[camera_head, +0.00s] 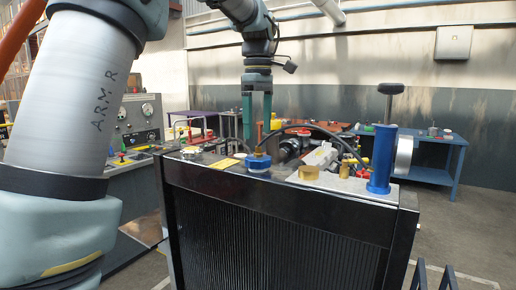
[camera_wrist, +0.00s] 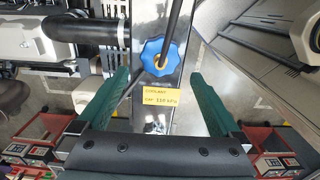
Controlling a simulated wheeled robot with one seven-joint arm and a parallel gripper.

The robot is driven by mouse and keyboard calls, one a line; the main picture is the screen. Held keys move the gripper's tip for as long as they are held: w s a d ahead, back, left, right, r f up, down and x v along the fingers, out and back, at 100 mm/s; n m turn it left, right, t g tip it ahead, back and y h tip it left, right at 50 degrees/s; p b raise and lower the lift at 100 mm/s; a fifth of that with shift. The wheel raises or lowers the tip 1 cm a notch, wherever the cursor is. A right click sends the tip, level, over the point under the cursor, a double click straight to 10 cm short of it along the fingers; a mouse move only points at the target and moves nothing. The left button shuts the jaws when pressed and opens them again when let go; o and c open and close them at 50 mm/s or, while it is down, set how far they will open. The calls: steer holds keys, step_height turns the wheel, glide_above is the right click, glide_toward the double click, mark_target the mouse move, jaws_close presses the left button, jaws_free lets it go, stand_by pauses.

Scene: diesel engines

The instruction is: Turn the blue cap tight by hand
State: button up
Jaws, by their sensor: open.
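The blue cap (camera_head: 258,161) is a lobed knob on top of the black radiator frame (camera_head: 275,206), near its front edge. It also shows in the wrist view (camera_wrist: 153,49), with a dark hose running across it. My gripper (camera_head: 257,137) has two teal fingers pointing down, apart and empty, above the cap. In the wrist view my gripper (camera_wrist: 159,76) has one finger on each side of the cap's line, with the cap slightly beyond the tips. Neither finger appears to touch it. The thread under the cap is hidden.
A yellow label (camera_wrist: 161,97) lies beside the cap. A thin black hose (camera_head: 313,127) arches close to the cap and gripper. A blue cylinder (camera_head: 382,160) and brass fittings (camera_head: 309,172) stand to the right. A blue workbench (camera_head: 424,174) stands behind.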

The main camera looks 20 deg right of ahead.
mark_target(258, 147)
step_height(258, 147, down, 6)
steer(key=b, duration=0.4)
steer(key=shift+f, duration=0.1)
steer(key=shift+r+p, duration=0.2)
steer(key=shift+p, duration=0.1)
steer(key=shift+f, duration=0.1)
jaws_close()
stand_by(0.6)
